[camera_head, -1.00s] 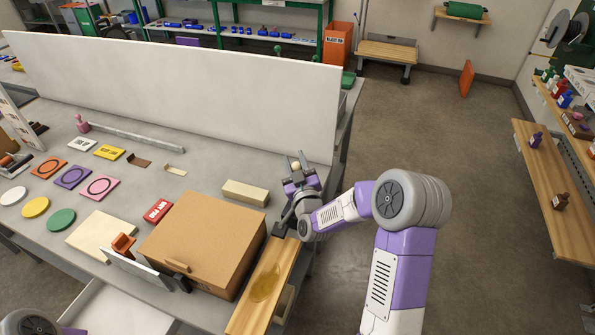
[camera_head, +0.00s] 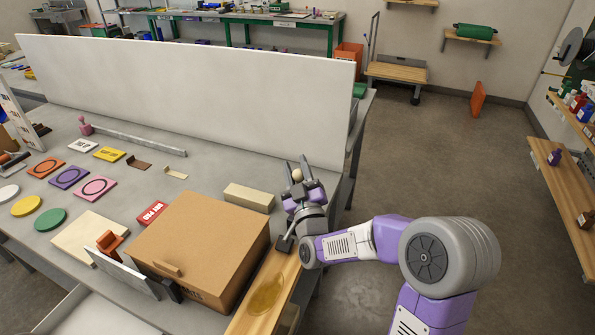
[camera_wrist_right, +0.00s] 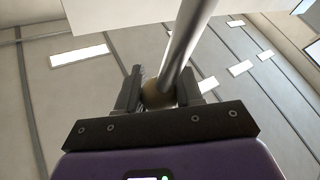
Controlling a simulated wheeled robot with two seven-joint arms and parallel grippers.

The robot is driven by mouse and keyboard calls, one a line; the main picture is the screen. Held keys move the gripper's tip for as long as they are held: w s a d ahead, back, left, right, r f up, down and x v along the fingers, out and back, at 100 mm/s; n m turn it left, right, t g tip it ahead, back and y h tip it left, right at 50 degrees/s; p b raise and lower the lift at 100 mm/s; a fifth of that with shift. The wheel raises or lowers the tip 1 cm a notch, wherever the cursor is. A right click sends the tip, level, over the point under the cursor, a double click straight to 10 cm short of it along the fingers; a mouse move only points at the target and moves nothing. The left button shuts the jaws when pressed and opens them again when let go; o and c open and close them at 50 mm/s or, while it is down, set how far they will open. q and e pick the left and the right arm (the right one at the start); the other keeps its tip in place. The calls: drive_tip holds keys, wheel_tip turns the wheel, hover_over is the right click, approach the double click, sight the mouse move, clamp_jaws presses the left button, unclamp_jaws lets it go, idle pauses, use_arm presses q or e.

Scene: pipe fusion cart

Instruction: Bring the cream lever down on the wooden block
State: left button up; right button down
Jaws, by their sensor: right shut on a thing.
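My right gripper (camera_head: 301,185) stands upright at the right end of the table, with its fingers shut around the cream ball knob (camera_head: 297,174) of the lever. In the right wrist view, the knob (camera_wrist_right: 158,94) sits between the two fingers, and a bare metal rod (camera_wrist_right: 187,45) runs upward from it across the picture. The lever's foot is hidden. The pale wooden block (camera_head: 249,198) lies on the table just left of the right gripper, apart from it. My left gripper is out of view.
A large cardboard box (camera_head: 202,245) and a wooden board (camera_head: 270,285) with a yellowish patch are in front of the block. A long white panel (camera_head: 190,95) stands behind. A metal bar with a pink knob (camera_head: 85,126) lies at the back left.

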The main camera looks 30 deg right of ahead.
drive_tip(key=shift+a, duration=0.3)
drive_tip(key=c, duration=1.1)
unclamp_jaws()
drive_tip(key=o, duration=0.3)
drive_tip(key=shift+s+a+r, duration=0.1)
drive_tip(key=shift+s, duration=0.15)
drive_tip(key=shift+o, duration=0.2)
drive_tip(key=shift+w, duration=0.1)
drive_tip(key=shift+v, duration=3.8)
